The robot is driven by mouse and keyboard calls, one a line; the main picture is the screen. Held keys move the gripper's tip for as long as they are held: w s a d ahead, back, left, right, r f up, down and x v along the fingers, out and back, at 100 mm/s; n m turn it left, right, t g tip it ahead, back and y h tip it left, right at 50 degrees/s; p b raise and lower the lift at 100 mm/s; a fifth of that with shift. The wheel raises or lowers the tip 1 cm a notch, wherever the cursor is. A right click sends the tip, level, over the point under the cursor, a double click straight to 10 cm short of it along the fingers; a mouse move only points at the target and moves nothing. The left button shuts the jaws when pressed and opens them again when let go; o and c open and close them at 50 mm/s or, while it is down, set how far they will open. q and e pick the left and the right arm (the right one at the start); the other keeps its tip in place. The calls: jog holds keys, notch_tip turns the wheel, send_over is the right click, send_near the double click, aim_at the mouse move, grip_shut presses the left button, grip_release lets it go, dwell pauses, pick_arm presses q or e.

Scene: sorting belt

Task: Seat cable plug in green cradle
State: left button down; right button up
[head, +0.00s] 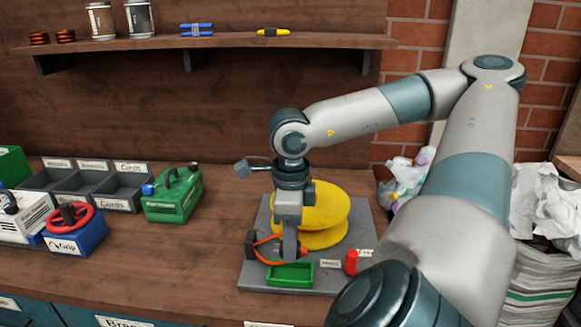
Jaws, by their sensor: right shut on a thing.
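The green cradle (290,276) is a small open-topped block at the front of a grey board on the bench. My right gripper (290,257) points down just above and behind the cradle. It is shut on the cable plug (304,251), of which only an orange-red part shows beside the fingers. An orange cable (262,259) loops from a black block (250,244) on the board's left to the gripper. The fingers hide most of the plug, and I cannot tell whether it touches the cradle. My left gripper is not in view.
A yellow reel (325,213) stands on the grey board (258,283) behind my right gripper. A red cylinder (351,262) stands right of the cradle. A green case (173,195), grey bins (120,187) and a red-wheeled blue box (75,230) are left. Bench between is clear.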

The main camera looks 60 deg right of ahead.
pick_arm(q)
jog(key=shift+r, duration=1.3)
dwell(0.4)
